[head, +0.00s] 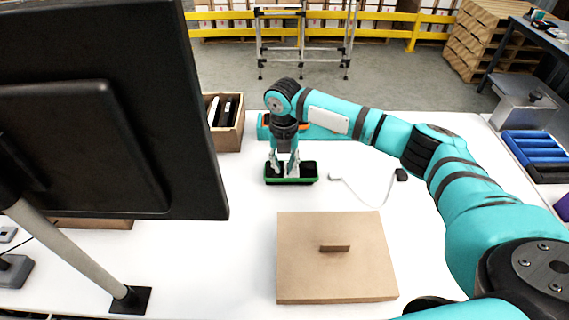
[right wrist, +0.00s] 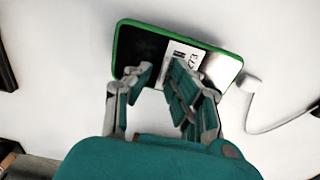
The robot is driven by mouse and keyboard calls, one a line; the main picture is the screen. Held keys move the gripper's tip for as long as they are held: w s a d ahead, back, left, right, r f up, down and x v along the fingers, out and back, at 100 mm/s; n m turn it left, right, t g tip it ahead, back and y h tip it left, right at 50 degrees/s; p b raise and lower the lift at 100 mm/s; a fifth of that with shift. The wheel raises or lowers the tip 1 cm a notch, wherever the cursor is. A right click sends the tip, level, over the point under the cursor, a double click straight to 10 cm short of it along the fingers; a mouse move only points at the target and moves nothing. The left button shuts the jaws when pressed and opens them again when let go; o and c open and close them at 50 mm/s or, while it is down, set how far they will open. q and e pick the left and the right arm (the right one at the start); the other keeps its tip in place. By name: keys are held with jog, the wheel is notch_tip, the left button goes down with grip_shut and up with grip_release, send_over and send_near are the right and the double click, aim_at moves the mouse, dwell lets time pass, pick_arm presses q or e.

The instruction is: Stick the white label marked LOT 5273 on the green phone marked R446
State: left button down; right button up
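The green-rimmed phone (head: 308,171) lies on the white table near the middle of the head view, black face up. It also shows in the right wrist view (right wrist: 140,45); no R446 mark is readable. The white label (right wrist: 182,60), with a barcode and digits that look like 5273, lies over the phone's face, partly hidden by a finger. I cannot tell whether it is pressed flat. My right gripper (head: 284,170) is just above the phone with its fingers apart; the fingertips (right wrist: 164,68) have a gap between them. My left gripper is not in view.
A white cable (head: 366,201) lies right of the phone. A brown lidded box (head: 337,275) stands in front. A wooden bin (head: 229,139) with upright dark and white items is behind left. A large monitor (head: 90,110) blocks the left. A blue tray (head: 538,148) sits far right.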

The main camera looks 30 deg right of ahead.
jog(key=shift+o, duration=0.7)
notch_tip(320, 180, up, 18)
jog(key=p, duration=0.8)
dwell(0.4)
jog(key=shift+r, duration=0.1)
